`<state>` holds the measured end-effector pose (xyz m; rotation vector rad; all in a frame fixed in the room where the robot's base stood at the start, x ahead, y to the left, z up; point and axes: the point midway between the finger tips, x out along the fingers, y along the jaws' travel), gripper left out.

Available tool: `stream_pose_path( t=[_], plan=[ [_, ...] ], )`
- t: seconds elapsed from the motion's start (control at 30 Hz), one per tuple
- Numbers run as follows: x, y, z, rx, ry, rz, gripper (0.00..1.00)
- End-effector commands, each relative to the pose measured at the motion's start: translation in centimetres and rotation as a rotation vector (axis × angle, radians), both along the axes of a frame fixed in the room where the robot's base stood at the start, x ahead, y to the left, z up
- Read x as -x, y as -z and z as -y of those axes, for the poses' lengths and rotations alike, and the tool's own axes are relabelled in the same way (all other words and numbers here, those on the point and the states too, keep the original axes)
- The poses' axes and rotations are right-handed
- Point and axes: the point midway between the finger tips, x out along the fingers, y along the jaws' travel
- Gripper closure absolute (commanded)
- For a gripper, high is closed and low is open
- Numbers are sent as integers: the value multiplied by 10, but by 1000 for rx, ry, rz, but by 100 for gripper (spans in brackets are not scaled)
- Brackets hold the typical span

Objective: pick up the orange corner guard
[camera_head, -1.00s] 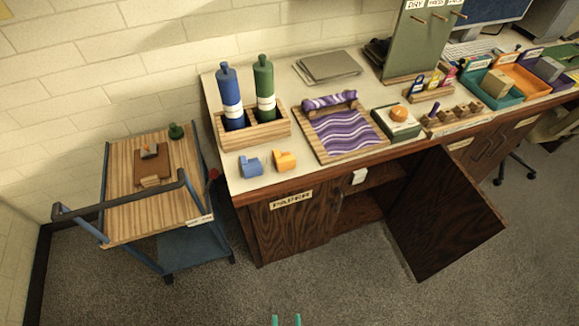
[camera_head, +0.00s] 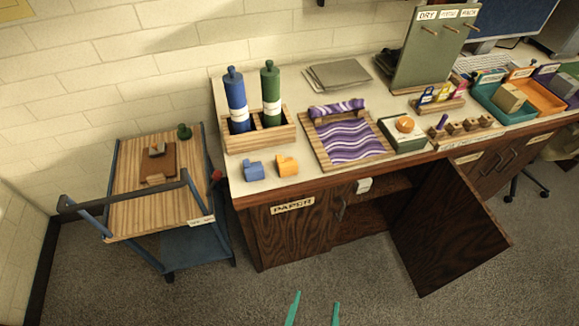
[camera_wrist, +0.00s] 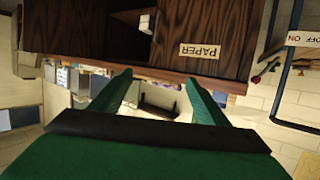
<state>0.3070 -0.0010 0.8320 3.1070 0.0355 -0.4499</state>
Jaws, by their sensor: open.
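The orange corner guard (camera_head: 287,166) sits on the counter near its front edge, right of a similar blue piece (camera_head: 253,169). My gripper (camera_head: 316,310) shows as two teal fingertips at the bottom of the head view, low in front of the cabinet and well short of the counter. In the wrist view my gripper (camera_wrist: 163,98) has its fingers spread with nothing between them. The wrist view looks at the cabinet front upside down, and I cannot make out the orange corner guard there.
A wooden box (camera_head: 260,139) with blue and green bottles stands behind the guard. A purple marbled tray (camera_head: 314,146) lies to its right. An open cabinet door (camera_head: 452,232) juts out below the counter. A wooden-topped cart (camera_head: 128,216) stands at left. Floor in front is clear.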

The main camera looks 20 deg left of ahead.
Motion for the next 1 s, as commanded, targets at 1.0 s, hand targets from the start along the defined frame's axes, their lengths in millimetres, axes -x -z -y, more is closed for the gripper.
stream_pose_path(
  t=[1.0],
  plan=[
    [-270, -81, -124, 21, -509, -99, 31]
  ],
)
